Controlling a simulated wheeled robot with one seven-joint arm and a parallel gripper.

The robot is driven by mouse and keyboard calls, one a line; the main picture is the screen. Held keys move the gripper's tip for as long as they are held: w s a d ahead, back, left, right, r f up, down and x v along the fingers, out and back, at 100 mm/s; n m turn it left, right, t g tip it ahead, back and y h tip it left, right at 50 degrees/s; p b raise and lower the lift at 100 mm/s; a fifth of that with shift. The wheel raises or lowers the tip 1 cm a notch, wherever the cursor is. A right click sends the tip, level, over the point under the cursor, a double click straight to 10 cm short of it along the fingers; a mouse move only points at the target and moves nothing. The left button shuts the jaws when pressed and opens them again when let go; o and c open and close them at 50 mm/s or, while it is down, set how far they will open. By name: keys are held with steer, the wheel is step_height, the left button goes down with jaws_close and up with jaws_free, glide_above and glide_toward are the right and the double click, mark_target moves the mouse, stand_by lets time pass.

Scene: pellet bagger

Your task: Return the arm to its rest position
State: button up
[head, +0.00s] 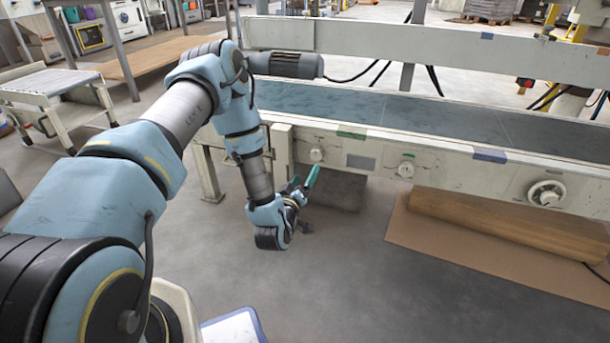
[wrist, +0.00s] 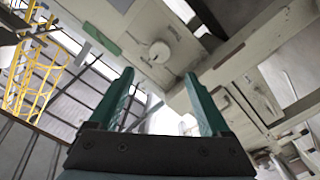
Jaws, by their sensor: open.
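My gripper (head: 303,183) is in the middle of the head view, in front of the conveyor's side and a little below its edge. Its green fingers point up and to the right toward the conveyor frame. In the wrist view, my gripper (wrist: 163,100) shows two green fingers spread apart with nothing between them. My arm reaches out from the lower left, bends high near the conveyor's motor, and hangs down to the gripper.
The conveyor (head: 375,152) runs across the head view, with knobs on its side and a grey motor (head: 285,64) at its near end. Brown cardboard (head: 470,248) lies at right. A roller table (head: 52,85) stands at left. The floor below the gripper looks clear.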

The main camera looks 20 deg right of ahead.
steer(key=w+a+r+m+g+y, duration=0.1)
steer(key=w+a+r+g+y, duration=0.3)
steer(key=a, duration=0.4)
steer(key=w+a+r+m+g+y, duration=0.1)
steer(key=w+a+r+y, duration=0.3)
steer(key=a, duration=0.5)
steer(key=s+a+r+n+g+y, duration=0.1)
steer(key=s+a+r+g, duration=0.1)
steer(key=s+a+r, duration=0.35)
steer(key=s+a+r+g+y, duration=0.2)
steer(key=s+a, duration=0.5)
steer(key=a, duration=0.1)
steer(key=s+a+r+n+g+y, duration=0.1)
steer(key=s+a+r+g, duration=0.1)
steer(key=s+a+r, duration=0.3)
step_height(320, 180, up, 36)
steer(key=s+a+p, duration=0.1)
steer(key=p, duration=3.6)
steer(key=shift+s+a+r+g+p, duration=0.2)
steer(key=shift+s+r+g+p, duration=0.1)
steer(key=shift+s+p, duration=0.1)
